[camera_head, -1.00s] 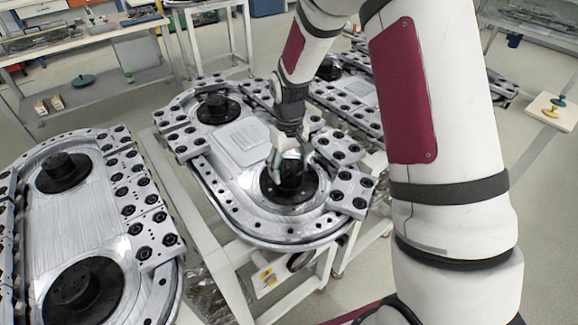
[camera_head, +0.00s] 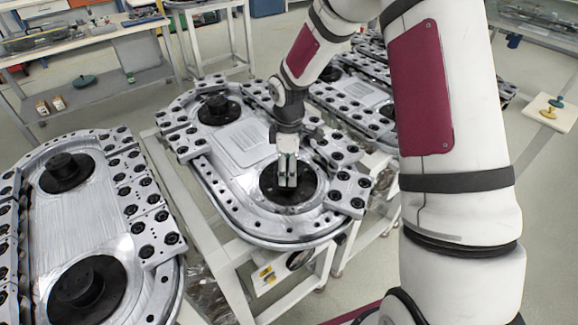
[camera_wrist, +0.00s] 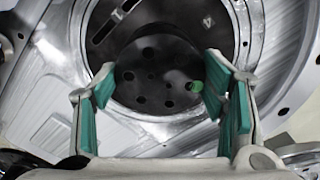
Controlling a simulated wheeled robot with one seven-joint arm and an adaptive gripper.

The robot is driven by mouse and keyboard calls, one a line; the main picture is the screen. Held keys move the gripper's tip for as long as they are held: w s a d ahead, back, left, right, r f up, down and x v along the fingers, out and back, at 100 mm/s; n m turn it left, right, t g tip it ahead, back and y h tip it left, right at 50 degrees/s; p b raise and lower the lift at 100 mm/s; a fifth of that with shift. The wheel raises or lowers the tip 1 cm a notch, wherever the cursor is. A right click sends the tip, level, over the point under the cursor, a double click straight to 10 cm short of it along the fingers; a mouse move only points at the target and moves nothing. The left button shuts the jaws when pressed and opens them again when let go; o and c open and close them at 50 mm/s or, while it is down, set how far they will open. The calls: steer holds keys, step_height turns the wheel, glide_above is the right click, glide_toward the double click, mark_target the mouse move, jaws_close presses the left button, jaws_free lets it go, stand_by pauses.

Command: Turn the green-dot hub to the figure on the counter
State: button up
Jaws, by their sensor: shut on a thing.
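The green-dot hub (camera_wrist: 150,75) is a dark round hub with several holes, at the middle of the wrist view. Its green dot (camera_wrist: 197,87) lies on the right side of its face, close to the right finger. My gripper (camera_wrist: 160,95) has one teal-padded finger on each side of the hub and is shut on it. In the head view my gripper (camera_head: 287,172) points down at the near hub of the middle ring track (camera_head: 235,190). A pale mark like a 4 (camera_wrist: 207,20) shows on the dark disc (camera_wrist: 170,25) around the hub. I cannot make out a counter.
The far hub (camera_head: 216,105) of the same track stands clear. Another track (camera_head: 105,190) lies at left, and one more (camera_head: 362,95) behind at right. Dark-holed blocks (camera_head: 348,190) border the track near my gripper. A yellow label (camera_head: 265,277) hangs below the track.

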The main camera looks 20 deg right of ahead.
steer(key=n, duration=0.5)
steer(key=shift+n+p, duration=0.3)
steer(key=shift+p, duration=0.1)
steer(key=shift+n, duration=2.1)
steer(key=o, duration=1.1)
steer(key=shift+o, duration=0.2)
step_height(320, 180, up, 12)
